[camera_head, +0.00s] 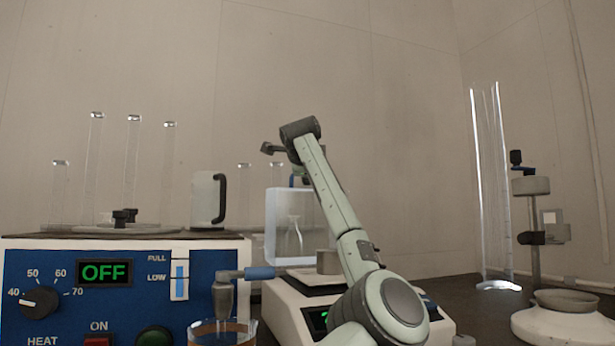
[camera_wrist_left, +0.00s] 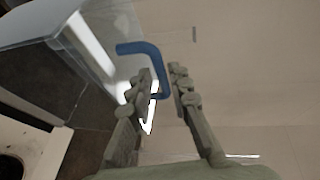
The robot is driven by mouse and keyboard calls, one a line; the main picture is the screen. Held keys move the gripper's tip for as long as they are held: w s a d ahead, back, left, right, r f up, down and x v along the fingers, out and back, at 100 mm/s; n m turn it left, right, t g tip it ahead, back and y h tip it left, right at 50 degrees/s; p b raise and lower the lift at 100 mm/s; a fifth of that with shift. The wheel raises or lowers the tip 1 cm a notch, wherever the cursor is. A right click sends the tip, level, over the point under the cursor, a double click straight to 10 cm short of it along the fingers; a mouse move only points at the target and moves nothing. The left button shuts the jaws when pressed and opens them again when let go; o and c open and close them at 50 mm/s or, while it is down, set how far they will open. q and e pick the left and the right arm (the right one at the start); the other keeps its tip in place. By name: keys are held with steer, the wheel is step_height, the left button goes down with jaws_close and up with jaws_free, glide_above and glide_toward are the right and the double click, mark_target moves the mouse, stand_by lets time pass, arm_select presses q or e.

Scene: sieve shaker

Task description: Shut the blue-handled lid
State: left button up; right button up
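The clear draft-shield-like box (camera_head: 290,228) stands above a white-and-blue balance, just left of my arm in the head view. The blue handle (camera_wrist_left: 150,50) is hook-shaped and sits beside a clear panel with a bright edge in the left wrist view. I take that panel (camera_wrist_left: 60,25) as the lid, though how far it stands open is unclear. My left gripper (camera_wrist_left: 165,75) is open, its two fingers apart, with the handle's bent end between the fingertips, close to the left finger. I cannot tell if they touch. My right gripper is out of view.
The balance (camera_head: 290,318) is low in the middle. A tall glass tube (camera_head: 490,190) and a stand (camera_head: 534,220) are at the right.

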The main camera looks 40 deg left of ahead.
arm_select(q)
steer(key=shift+x, duration=1.1)
jaws_close()
